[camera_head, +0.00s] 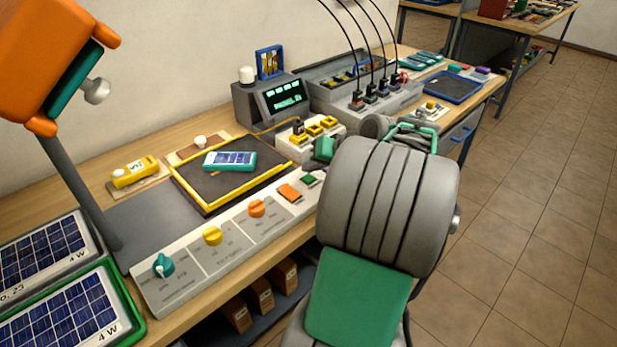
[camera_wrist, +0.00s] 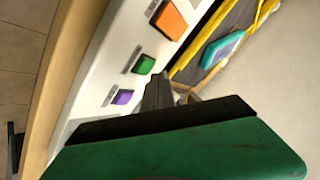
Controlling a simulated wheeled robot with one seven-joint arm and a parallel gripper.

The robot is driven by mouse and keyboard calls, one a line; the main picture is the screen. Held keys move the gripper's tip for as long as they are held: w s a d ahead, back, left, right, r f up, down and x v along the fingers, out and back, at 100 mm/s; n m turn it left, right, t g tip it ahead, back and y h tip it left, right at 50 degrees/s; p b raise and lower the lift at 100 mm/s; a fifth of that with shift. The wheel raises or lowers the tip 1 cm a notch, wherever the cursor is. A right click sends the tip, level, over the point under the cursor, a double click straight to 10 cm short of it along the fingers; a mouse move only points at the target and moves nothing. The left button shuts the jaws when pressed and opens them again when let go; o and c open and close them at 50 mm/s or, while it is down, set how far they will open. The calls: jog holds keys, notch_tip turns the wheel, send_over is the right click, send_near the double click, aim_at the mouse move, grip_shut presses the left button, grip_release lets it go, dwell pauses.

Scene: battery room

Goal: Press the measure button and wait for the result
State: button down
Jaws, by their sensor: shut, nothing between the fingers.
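The white control panel (camera_head: 222,240) runs along the front of the bench, with teal, yellow and orange knobs and square buttons at its right end. An orange button (camera_head: 290,193) and a green button (camera_head: 309,180) show there. The wrist view shows the orange button (camera_wrist: 167,19), the green button (camera_wrist: 145,64) and a purple button (camera_wrist: 123,97). I cannot read which is the measure button. My gripper (camera_wrist: 158,88) is shut and empty, close to the green and purple buttons. I cannot tell whether it touches the panel. My arm hides the panel's right end in the head view.
A small teal-framed solar panel (camera_head: 230,160) lies on a dark mat with a yellow edge (camera_head: 180,190). Behind stands a meter (camera_head: 283,97) with a lit green display. A lamp post (camera_head: 82,175) stands at left. The floor at right is clear.

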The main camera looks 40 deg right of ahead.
aim_at(311, 179)
jog(key=shift+f, duration=0.4)
jog(key=shift+f+b, duration=0.35)
jog(key=shift+f, duration=0.05)
dwell(0.6)
dwell(0.4)
jog(key=shift+r+p, duration=0.75)
jog(key=shift+r, duration=0.05)
notch_tip(311, 179, up, 5)
jog(key=p, duration=0.4)
jog(key=shift+r+p, duration=0.1)
jog(key=shift+p, duration=0.2)
